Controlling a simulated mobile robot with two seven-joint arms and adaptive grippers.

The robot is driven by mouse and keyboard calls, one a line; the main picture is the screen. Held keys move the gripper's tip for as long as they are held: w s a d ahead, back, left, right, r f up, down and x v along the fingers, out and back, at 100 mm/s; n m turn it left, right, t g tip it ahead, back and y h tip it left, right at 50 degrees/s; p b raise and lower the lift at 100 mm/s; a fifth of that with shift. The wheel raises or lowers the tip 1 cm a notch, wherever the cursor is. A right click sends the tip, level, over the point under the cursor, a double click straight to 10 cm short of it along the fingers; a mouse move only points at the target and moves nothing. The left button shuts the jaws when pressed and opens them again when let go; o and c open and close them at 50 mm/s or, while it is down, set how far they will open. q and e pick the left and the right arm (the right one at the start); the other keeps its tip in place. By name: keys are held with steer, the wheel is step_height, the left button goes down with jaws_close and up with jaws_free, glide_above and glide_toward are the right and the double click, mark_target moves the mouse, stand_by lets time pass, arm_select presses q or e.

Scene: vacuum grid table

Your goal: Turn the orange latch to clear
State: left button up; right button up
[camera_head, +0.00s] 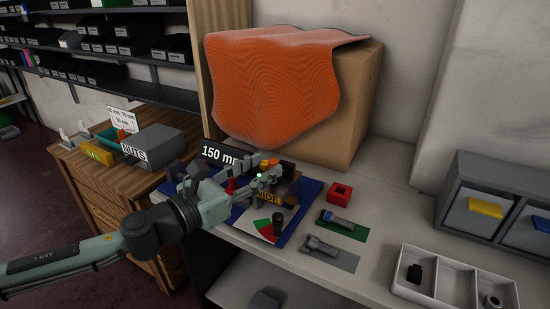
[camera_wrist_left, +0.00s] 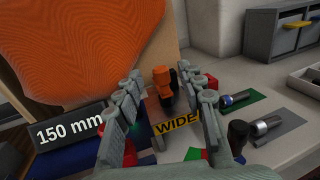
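The orange latch (camera_wrist_left: 161,76) shows in the left wrist view as a small orange piece next to a dark part, above a yellow "WIDE" label (camera_wrist_left: 177,124). In the head view the orange piece (camera_head: 273,162) is small, at the back of the fixture on the blue board (camera_head: 305,196). My left gripper (camera_head: 262,170) reaches over the board from the left. In the wrist view its fingers (camera_wrist_left: 160,82) stand apart, with the latch seen between their tips. Contact cannot be told. The gripper hides part of the fixture. My right gripper is out of view.
A "150 mm" sign (camera_wrist_left: 68,127) stands left of the fixture. A cardboard box (camera_head: 358,105) with an orange cloth (camera_head: 275,80) rises close behind. A red block (camera_head: 340,193), metal parts on mats and a white tray (camera_head: 440,262) lie to the right.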

mark_target(270, 164)
arm_select(q)
steer(key=shift+x, duration=1.95)
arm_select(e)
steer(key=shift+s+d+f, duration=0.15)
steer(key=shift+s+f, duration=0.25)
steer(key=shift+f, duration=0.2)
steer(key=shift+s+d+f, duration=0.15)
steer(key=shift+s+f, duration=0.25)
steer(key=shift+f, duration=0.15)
arm_select(q)
jaws_close()
